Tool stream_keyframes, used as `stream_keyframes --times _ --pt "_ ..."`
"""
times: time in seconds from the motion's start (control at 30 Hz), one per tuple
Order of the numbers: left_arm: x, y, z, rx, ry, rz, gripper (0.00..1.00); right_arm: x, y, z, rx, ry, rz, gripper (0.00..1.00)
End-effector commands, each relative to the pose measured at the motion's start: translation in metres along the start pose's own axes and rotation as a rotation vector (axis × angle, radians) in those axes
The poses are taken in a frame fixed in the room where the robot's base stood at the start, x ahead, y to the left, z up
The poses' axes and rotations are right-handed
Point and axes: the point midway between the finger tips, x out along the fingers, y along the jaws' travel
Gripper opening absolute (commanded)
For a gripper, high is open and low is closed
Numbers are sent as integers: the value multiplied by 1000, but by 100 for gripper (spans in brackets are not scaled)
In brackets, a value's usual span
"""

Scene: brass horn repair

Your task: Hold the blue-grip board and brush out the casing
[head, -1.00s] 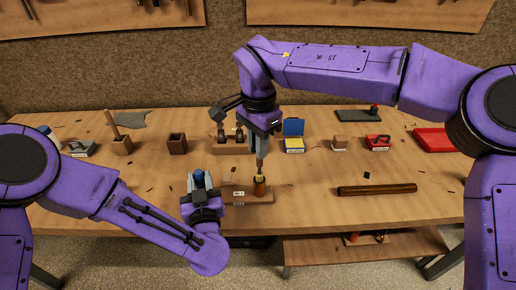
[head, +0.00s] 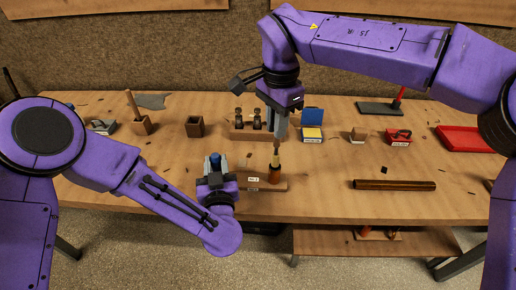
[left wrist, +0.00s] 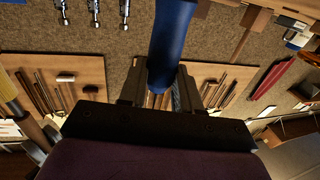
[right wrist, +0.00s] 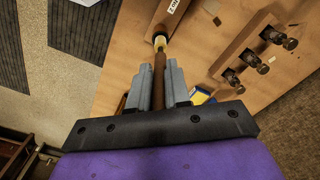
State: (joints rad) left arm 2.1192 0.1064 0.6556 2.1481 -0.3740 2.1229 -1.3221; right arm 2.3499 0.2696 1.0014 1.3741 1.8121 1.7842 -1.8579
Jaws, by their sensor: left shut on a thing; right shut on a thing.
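The board (head: 264,187) lies near the table's front edge, with a white label and an upright brass-and-wood-coloured casing (head: 275,175) on it. My left gripper (head: 214,164) is shut on the board's blue grip, just left of the casing. The blue grip (left wrist: 168,48) stands between the fingers in the left wrist view. My right gripper (head: 279,134) is above the casing, shut on a brown brush handle (right wrist: 158,82). The brush points down at the casing's pale-rimmed mouth (right wrist: 160,40). Its lower end is hidden, seemingly inside the casing.
A stand with valve-like pieces (head: 250,133) is behind the casing. A dark brown rod (head: 394,185) lies at right.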

Motion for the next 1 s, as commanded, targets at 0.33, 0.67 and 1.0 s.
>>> stream_keyframes --times 0.33,0.67,1.0 --pt "0 0 0 0 -1 0 0 2 0 0 1 0 0 0" --pt "0 0 0 0 -1 0 0 14 0 0 0 -1 2 0" --pt "0 0 0 0 -1 0 0 27 0 0 -1 -1 2 0"
